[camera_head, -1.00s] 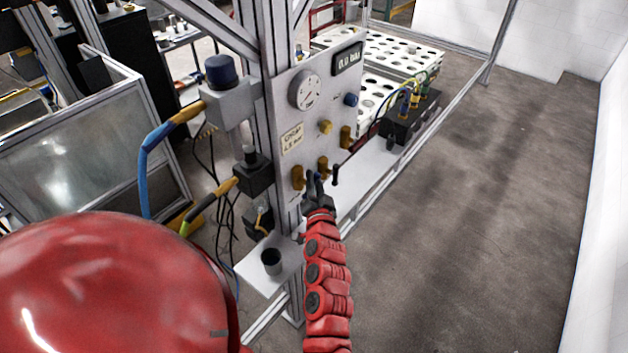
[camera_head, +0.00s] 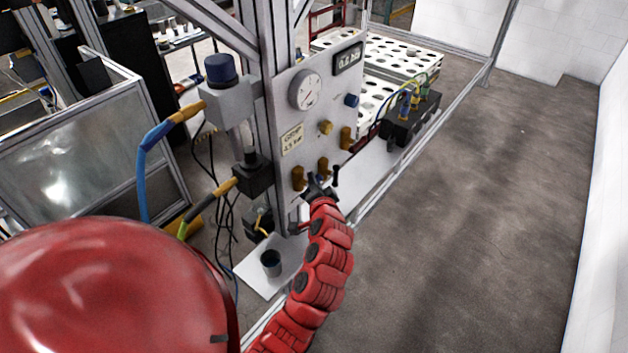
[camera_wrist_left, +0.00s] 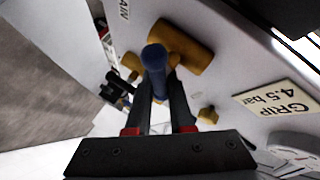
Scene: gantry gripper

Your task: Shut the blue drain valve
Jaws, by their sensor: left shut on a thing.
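The blue drain valve has a brass body (camera_wrist_left: 185,45) and a blue handle (camera_wrist_left: 154,58), seen in the left wrist view beside a label ending in "AIN". In the head view its brass body (camera_head: 323,166) is low on the grey panel (camera_head: 300,125), and the handle is mostly hidden by my gripper. My left gripper (camera_head: 318,184) is shut on the blue handle. Its two fingers (camera_wrist_left: 156,85) sit on either side of the handle in the wrist view. My right gripper is not in view.
The panel carries a round gauge (camera_head: 306,90), a display (camera_head: 348,58) reading about 0.2 bar, a blue knob (camera_head: 351,100) and other brass fittings (camera_head: 298,178). A dark cup (camera_head: 271,263) stands on the lower shelf. Open floor (camera_head: 480,210) lies to the right.

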